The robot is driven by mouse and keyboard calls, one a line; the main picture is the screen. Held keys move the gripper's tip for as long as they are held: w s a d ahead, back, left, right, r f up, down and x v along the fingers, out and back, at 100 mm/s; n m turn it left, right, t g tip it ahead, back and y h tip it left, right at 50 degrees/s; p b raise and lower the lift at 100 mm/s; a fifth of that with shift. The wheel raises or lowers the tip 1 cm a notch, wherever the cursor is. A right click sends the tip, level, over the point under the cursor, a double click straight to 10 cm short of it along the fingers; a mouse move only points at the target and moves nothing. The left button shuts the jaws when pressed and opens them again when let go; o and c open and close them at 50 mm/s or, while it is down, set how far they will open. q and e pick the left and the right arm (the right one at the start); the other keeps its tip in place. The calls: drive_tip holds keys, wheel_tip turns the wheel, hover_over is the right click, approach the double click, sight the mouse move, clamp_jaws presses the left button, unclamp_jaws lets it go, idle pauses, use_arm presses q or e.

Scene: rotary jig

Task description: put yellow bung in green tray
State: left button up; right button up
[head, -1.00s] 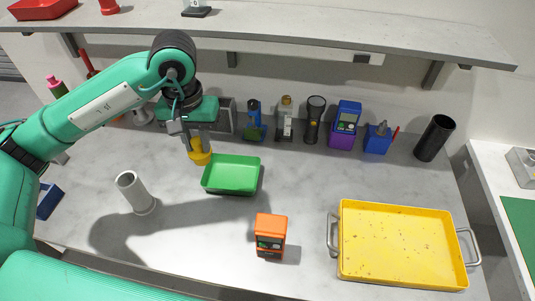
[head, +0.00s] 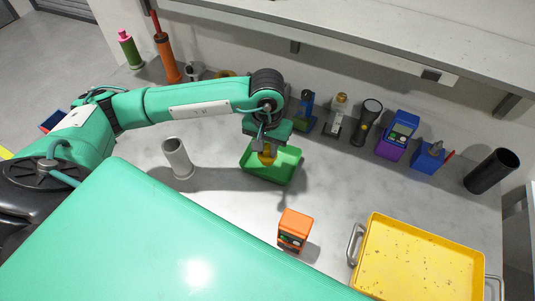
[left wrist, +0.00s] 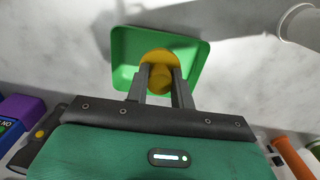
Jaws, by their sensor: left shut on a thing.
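The yellow bung (head: 267,155) is between the fingers of my left gripper (head: 264,146), which is shut on it. In the head view the bung shows over the green tray (head: 284,177). In the left wrist view the bung (left wrist: 160,72) lies between the two fingers of the left gripper (left wrist: 159,90), with the green tray (left wrist: 124,48) behind it. I cannot tell whether the bung touches the tray floor. My right gripper is not in view.
A white tube (head: 178,160) stands left of the tray. An orange device (head: 295,228) stands in front, and a yellow pan (head: 420,262) lies at the right. Several devices and a torch (head: 367,120) line the back.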

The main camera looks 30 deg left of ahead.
sight(267, 159)
use_arm(q)
wheel_tip(267, 159, down, 5)
drive_tip(key=shift+f+p, duration=0.1)
drive_tip(key=shift+p, duration=0.45)
drive_tip(key=shift+f, duration=0.1)
drive_tip(key=shift+f, duration=0.1)
drive_tip(key=o, duration=1)
